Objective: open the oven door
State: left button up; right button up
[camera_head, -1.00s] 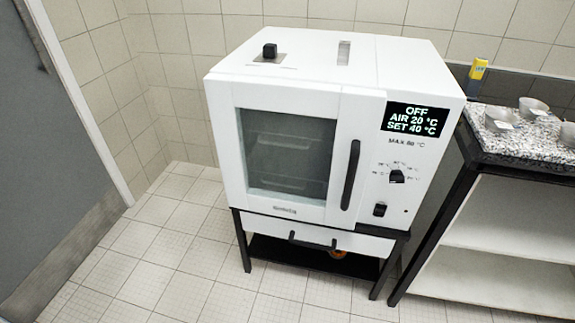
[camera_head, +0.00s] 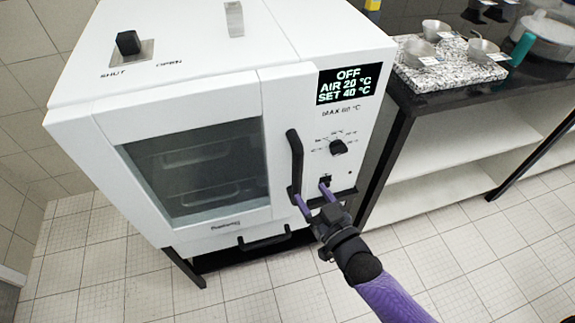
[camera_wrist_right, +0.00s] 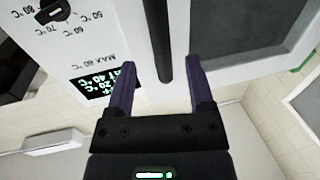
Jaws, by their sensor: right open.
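The white oven (camera_head: 345,62) stands in front of me with its display reading OFF, AIR 20 °C, SET 40 °C. Its windowed door (camera_head: 195,170) looks shut. The black vertical door handle (camera_head: 296,160) is on the door's right side. My right gripper (camera_head: 312,194) is open at the handle's lower end, with one finger near the handle and the other near the panel switch. In the right wrist view the handle (camera_wrist_right: 163,35) lies between the two spread purple fingers (camera_wrist_right: 163,78); I cannot tell whether they touch it. My left gripper is not in view.
A black knob (camera_head: 338,147) and small switch (camera_head: 326,180) sit on the panel right of the handle. A slider (camera_head: 128,43) marked SHUT and OPEN is on top. A counter (camera_head: 420,98) with metal bowls stands right. Tiled floor is clear in front.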

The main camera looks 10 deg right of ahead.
aim_at(300, 180)
jog(key=x, duration=0.2)
jog(key=b+x, duration=0.1)
jog(key=x, duration=0.2)
jog(key=shift+w+a+f+b, duration=0.1)
jog(key=shift+w+f+b, duration=0.2)
jog(key=shift+b, duration=0.1)
jog(key=shift+w+a+r, duration=0.15)
jog(key=shift+w, duration=0.5)
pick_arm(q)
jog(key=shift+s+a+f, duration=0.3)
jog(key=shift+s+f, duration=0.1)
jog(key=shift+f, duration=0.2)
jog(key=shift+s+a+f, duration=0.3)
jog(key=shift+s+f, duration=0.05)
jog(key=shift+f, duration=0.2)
pick_arm(e)
grip_shut()
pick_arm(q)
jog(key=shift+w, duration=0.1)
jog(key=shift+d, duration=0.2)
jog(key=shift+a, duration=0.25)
